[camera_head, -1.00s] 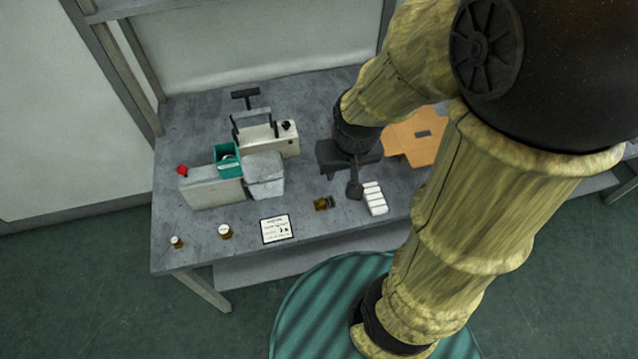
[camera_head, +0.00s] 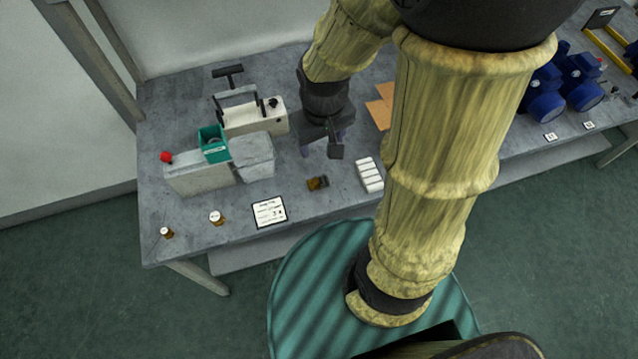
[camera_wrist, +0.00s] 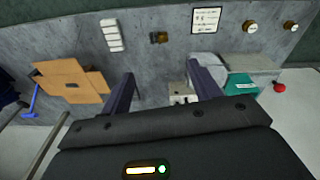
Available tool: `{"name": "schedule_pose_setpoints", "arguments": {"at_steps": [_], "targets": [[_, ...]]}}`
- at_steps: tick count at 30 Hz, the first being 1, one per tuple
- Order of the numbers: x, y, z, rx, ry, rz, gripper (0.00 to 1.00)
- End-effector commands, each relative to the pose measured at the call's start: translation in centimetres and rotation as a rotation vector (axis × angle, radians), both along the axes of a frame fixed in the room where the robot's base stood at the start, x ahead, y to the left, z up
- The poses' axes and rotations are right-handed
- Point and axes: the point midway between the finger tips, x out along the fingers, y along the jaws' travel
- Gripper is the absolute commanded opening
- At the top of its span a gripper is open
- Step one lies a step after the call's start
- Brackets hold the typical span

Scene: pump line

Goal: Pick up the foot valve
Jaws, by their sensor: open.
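A small brass and dark fitting (camera_head: 317,183), which looks like the foot valve, lies on its side on the grey bench. It also shows in the wrist view (camera_wrist: 158,37), near the top middle. My gripper (camera_head: 321,152) is open and empty above the bench, behind the fitting in the head view. Nothing touches the fitting.
A white ribbed block (camera_head: 369,175) lies right of the fitting, and a printed card (camera_head: 269,211) lies left. Two small white-topped brass pieces (camera_head: 216,217) stand farther left. A grey machine with a teal box (camera_head: 212,143) and a cardboard box (camera_wrist: 72,81) flank my gripper.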

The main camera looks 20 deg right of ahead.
Motion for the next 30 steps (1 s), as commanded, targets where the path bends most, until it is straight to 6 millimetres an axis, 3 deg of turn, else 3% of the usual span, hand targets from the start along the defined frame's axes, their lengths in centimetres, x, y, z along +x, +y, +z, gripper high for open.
{"name": "schedule_pose_setpoints", "arguments": {"at_steps": [1,6,14,18,24,30], "targets": [[0.3,1.0,-2.9,-0.027,0.054,0.072,0.62],[1.1,3.6,-9.5,-0.178,0.256,0.338,0.62],[3.0,6.9,-18.3,-0.528,0.518,0.704,0.62],[4.2,9.5,-22.3,-0.774,0.625,0.872,0.62],[5.4,13.4,-25.3,-1.084,0.700,1.012,0.62],[5.6,14.6,-25.3,-1.170,0.711,1.039,0.62]]}}
